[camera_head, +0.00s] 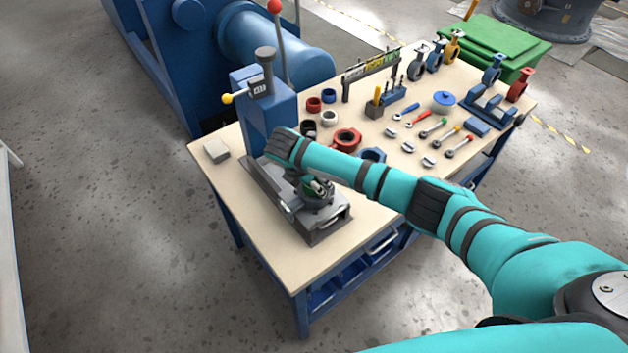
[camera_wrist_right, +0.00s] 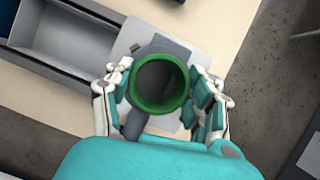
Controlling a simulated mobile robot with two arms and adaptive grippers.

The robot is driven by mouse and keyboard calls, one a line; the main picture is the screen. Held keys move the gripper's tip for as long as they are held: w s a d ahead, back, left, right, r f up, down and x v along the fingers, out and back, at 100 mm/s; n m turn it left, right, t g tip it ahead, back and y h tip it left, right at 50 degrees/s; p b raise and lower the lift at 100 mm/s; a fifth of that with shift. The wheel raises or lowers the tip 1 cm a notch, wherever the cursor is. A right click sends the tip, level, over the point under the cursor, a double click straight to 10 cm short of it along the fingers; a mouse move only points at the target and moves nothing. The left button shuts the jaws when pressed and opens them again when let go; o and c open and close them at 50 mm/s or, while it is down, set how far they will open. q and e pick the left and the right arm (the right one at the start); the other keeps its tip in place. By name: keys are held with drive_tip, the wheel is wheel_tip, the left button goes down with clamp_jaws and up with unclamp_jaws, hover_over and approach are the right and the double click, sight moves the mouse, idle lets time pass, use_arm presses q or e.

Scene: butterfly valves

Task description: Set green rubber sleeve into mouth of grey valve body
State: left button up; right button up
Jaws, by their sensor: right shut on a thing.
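The green rubber sleeve (camera_wrist_right: 183,70) shows in the wrist view as an upright-looking ring with a dark opening. My right gripper (camera_wrist_right: 160,90) is shut on it, with fingers on its left and right sides. The grey valve body (camera_wrist_right: 134,122) lies under the sleeve; its neck points toward the bottom of the view. The sleeve lies over its mouth, but I cannot tell whether it is inside. In the head view my right gripper (camera_head: 317,186) is above the valve body (camera_head: 322,206), which sits at the front end of the grey press base (camera_head: 328,229). My left gripper is not in view.
The blue press (camera_head: 272,112) stands behind my wrist on the wooden workbench (camera_head: 262,237). Red and dark rings (camera_head: 347,139), several hand tools and valve bodies (camera_head: 453,47) stand farther right. A small grey block (camera_head: 216,150) lies at the left corner. The bench's front-left strip is clear.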

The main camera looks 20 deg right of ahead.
drive_tip(key=shift+s+f, duration=0.3)
drive_tip(key=shift+f, duration=0.15)
drive_tip(key=o, duration=1.2)
drive_tip(key=shift+w+f, duration=0.1)
drive_tip(key=shift+w, duration=0.05)
drive_tip(key=shift+w+r, duration=0.1)
drive_tip(key=shift+r, duration=0.15)
wheel_tip(320, 180, up, 7)
drive_tip(key=p, duration=0.8)
